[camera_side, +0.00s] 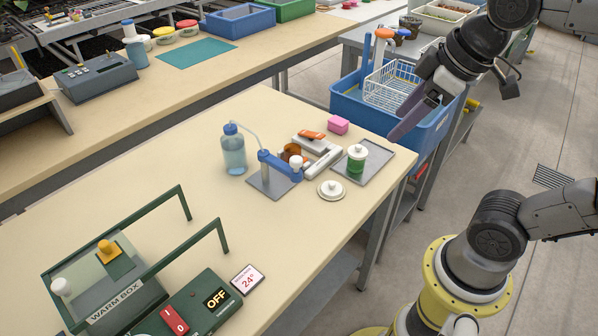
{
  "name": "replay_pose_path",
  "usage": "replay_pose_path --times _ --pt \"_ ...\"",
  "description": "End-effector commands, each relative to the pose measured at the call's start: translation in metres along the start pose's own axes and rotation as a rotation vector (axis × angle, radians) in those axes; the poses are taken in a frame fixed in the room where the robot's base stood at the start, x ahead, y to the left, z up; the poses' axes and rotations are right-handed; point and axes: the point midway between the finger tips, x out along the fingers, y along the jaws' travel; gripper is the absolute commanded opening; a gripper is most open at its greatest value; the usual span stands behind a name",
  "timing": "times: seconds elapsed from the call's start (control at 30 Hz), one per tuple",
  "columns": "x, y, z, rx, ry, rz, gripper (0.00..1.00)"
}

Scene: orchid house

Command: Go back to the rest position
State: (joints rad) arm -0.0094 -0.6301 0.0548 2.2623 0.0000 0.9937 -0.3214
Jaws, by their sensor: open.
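My gripper (413,117) hangs at the upper right, pointing down and left, above the right end of the bench and in front of the blue tub. Its jaws are open, seen nearly edge-on, and nothing shows between them. It is clear of the grey tray (376,160) below and to its left. A green jar with a white lid (357,158) stands upright on that tray.
A blue tub (347,102) holds a white basket (391,88).

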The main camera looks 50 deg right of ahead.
Motion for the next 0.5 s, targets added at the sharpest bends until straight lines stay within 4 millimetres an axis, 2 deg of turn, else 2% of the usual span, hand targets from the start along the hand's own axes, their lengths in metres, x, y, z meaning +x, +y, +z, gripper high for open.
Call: replay_pose_path --times 0.03,0.1,0.2,0.3,0.5 --pt "0.001 -0.005 0.019 0.059 0.023 0.010 0.68" --pt "0.006 -0.011 0.037 0.139 0.037 0.015 0.68" --pt "0.019 -0.017 0.055 0.240 0.026 0.010 0.68" --pt "0.023 -0.017 0.056 0.309 0.028 0.009 0.68" --pt "0.023 -0.016 0.054 0.334 0.030 0.009 0.68"
